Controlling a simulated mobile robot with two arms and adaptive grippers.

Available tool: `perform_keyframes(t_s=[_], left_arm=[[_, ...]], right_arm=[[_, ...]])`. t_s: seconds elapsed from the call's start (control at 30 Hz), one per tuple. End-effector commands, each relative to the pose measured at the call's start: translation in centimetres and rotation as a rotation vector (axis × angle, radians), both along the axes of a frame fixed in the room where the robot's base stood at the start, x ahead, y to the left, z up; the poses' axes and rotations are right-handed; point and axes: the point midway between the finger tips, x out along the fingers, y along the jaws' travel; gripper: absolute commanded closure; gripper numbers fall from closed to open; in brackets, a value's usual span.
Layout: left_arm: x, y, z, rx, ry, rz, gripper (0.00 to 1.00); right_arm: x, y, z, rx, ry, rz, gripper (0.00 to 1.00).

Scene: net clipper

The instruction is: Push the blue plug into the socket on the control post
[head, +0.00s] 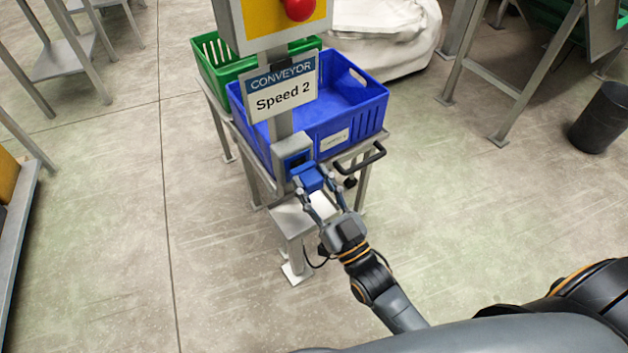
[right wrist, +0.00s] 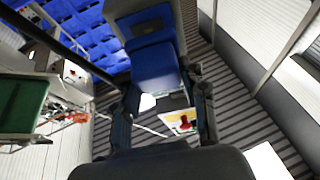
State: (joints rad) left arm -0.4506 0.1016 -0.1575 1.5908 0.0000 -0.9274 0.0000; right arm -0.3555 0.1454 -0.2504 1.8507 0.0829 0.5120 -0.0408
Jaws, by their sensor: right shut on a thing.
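The control post (head: 280,125) stands at the centre of the head view, with the socket (head: 295,160), a grey box with a blue face, low on it. The blue plug (head: 310,178) is directly in front of the socket face. My right gripper (head: 312,186) is shut on the plug, one finger on each side. In the right wrist view the plug (right wrist: 155,66) shows between the fingers (right wrist: 160,85), with the grey socket housing (right wrist: 142,8) just beyond it. I cannot tell how far the plug is in. My left gripper is out of view.
A blue crate (head: 365,110) and a green crate (head: 215,75) sit on a metal stand behind the post. A black handle (head: 362,160) sticks out right of the plug. A "Speed 2" sign (head: 282,90) and red button (head: 299,8) are above.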

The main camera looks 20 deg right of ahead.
Motion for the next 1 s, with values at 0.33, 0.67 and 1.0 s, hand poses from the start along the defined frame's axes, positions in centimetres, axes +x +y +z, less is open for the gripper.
perform_keyframes(t_s=[0.33,0.67,1.0], left_arm=[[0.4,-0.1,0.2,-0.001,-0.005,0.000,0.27],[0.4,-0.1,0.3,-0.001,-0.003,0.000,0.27],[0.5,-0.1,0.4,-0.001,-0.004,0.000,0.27]], right_arm=[[0.2,0.0,0.0,0.000,-0.001,0.000,0.90],[0.8,0.2,0.0,0.000,0.000,0.000,0.90],[1.2,0.3,0.0,0.000,0.000,0.000,0.31]])
